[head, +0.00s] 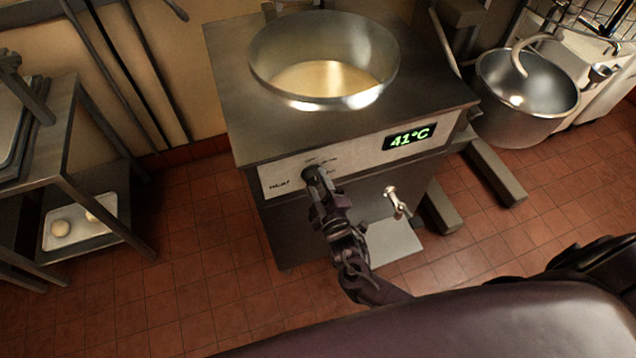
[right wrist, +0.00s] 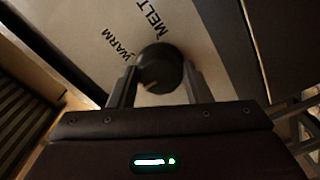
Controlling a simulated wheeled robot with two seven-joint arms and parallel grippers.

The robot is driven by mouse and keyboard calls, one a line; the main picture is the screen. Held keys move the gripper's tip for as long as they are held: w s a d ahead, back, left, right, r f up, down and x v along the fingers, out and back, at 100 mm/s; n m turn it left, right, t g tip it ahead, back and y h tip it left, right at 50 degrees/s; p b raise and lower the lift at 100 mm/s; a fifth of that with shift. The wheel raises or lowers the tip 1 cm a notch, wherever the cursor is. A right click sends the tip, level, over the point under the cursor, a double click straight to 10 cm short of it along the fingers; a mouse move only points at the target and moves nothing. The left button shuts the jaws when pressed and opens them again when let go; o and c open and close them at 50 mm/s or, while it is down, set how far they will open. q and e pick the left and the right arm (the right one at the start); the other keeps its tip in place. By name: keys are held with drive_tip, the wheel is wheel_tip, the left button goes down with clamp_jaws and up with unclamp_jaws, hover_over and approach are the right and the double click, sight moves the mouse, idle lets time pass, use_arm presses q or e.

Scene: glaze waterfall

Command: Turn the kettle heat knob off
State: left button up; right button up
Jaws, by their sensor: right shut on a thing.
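The kettle (head: 262,62) is a wide steel pot set in a metal stand, with pale liquid inside. Its front panel (head: 358,157) has a green display (head: 409,138) reading 41°C. The dark round heat knob (head: 309,172) is on the left part of that panel. My right gripper (head: 317,181) is at the panel, shut on the knob. In the right wrist view the knob (right wrist: 160,68) sits between the two fingers, with a small light mark on its lower edge; WARM and MELT are printed around it. My left gripper is not in view.
A drain tap (head: 397,203) sticks out below the panel, right of my right gripper, above a light plate (head: 393,241). A mixer bowl (head: 527,97) stands at the right. A metal rack (head: 62,150) with a tray stands at the left. Tiled floor is clear between.

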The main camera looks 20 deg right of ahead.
idle(0.4)
drive_tip(key=o, duration=1)
drive_tip(key=s+b, duration=0.1)
drive_tip(key=s, duration=0.7)
drive_tip(key=shift+d, duration=0.1)
